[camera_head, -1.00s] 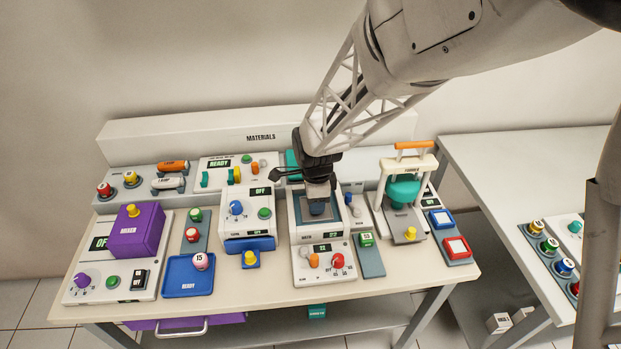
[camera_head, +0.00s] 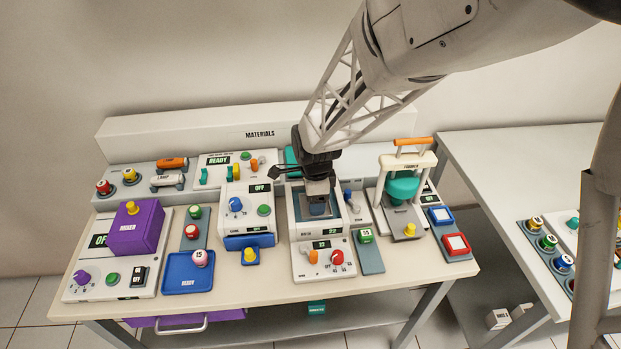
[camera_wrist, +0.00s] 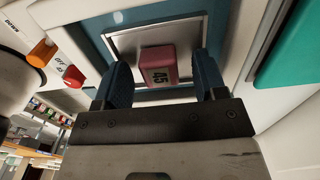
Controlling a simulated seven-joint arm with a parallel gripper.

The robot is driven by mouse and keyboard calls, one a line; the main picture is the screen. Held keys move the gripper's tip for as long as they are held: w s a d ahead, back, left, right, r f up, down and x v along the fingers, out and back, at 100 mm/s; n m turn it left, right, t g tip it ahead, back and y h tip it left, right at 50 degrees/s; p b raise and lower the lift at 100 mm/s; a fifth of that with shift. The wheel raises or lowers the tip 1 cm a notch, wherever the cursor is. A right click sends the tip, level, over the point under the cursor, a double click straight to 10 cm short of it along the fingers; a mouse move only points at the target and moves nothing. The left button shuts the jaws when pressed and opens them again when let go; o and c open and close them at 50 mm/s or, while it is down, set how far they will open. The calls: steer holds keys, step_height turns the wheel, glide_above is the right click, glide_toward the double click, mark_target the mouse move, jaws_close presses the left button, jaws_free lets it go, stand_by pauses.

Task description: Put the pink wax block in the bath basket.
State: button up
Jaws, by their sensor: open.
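The pink wax block (camera_wrist: 157,65), with a "45" label, shows in the wrist view. It appears to lie on the grey metal basket (camera_wrist: 125,42) inside the blue-lined bath (camera_wrist: 215,20). My gripper (camera_wrist: 164,82) is open, with one blue fingertip to each side of the block's near end. I see gaps between the fingers and the block. In the head view my gripper (camera_head: 318,207) points down into the bath unit (camera_head: 299,236), and it hides the block and most of the basket there.
The bath's front panel holds an orange knob (camera_head: 313,257) and a red knob (camera_head: 337,258). A white unit with a blue tray (camera_head: 249,241) stands close on the left. The white press with a teal part (camera_head: 403,187) stands on the right.

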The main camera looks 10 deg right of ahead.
steer(key=shift+r, duration=3.9)
steer(key=shift+s+d+r+n, duration=0.2)
steer(key=shift+s+r+n, duration=0.1)
steer(key=shift+r, duration=0.15)
steer(key=s+d+r+n+t, duration=0.1)
steer(key=s+d+r+n, duration=0.2)
steer(key=s, duration=0.4)
steer(key=s+d+r+n, duration=0.3)
steer(key=s+r+n, duration=0.3)
steer(key=s+n, duration=0.2)
steer(key=s+d+r+n+t, duration=0.1)
steer(key=s+d+r+n, duration=0.2)
steer(key=s+r+n, duration=0.2)
steer(key=shift+s+n+t, duration=0.3)
steer(key=shift+s+n, duration=0.3)
steer(key=shift+s, duration=0.6)
